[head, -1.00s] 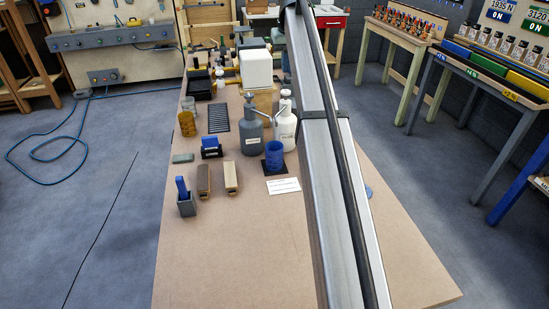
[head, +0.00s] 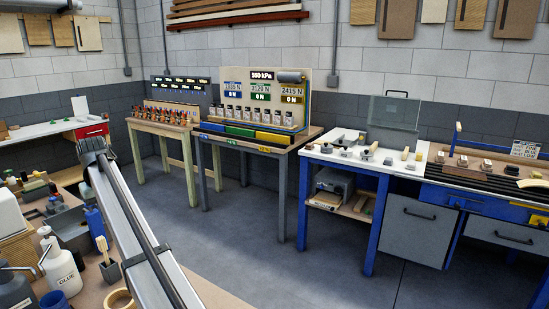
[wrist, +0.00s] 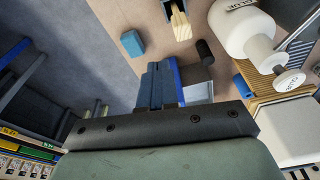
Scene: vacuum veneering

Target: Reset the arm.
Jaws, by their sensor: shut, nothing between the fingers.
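My gripper (wrist: 157,70) shows in the wrist view, its blue-grey fingers together and reaching out past the dark screwed bar. Nothing is held between them. It hangs above the tan worktop, with a blue block (wrist: 131,43) ahead and to the left in the picture. A holder with a pale wooden piece (wrist: 181,24) lies beyond the fingers, and a dark round piece (wrist: 205,51) is to their right. In the head view my long grey arm link crosses the lower left; I cannot make out the fingertips there.
A white glue bottle (wrist: 247,34) and a white block (wrist: 290,128) stand close on the right in the wrist view. The glue bottle also shows in the head view (head: 62,272). A weights table (head: 250,146) and a blue-legged bench (head: 345,160) stand across open grey floor (head: 260,235).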

